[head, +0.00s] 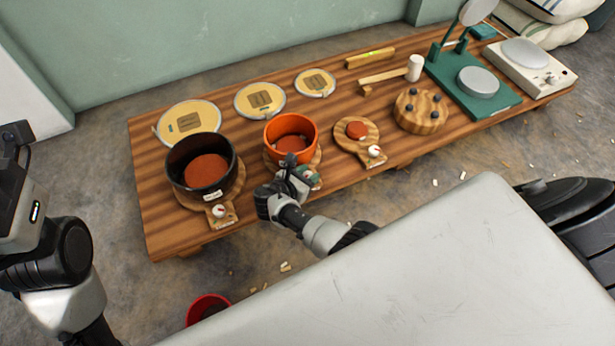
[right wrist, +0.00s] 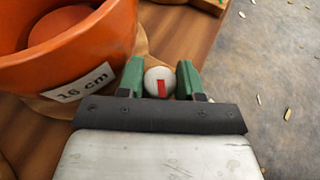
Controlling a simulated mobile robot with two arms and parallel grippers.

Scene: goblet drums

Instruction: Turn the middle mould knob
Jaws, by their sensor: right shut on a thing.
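The middle mould, an orange pot (head: 286,146) labelled 16 cm, stands on a round wooden base; it also shows in the right wrist view (right wrist: 95,30). Its knob (right wrist: 160,75) is white with a red mark and sits just in front of the pot. My right gripper (head: 304,172) is at the front of this base. Its green fingers (right wrist: 161,78) are shut on the knob, one on each side. In the head view the gripper largely hides the knob. My left arm shows at the left edge; its fingers are not in view.
A black mould (head: 224,158) with a knob (head: 220,211) stands left; a small base (head: 343,137) with a knob (head: 374,151) stands right. Behind are round yellow discs (head: 260,99), a mallet (head: 413,68) and a green stand (head: 494,106). A red bucket (head: 196,306) is on the floor.

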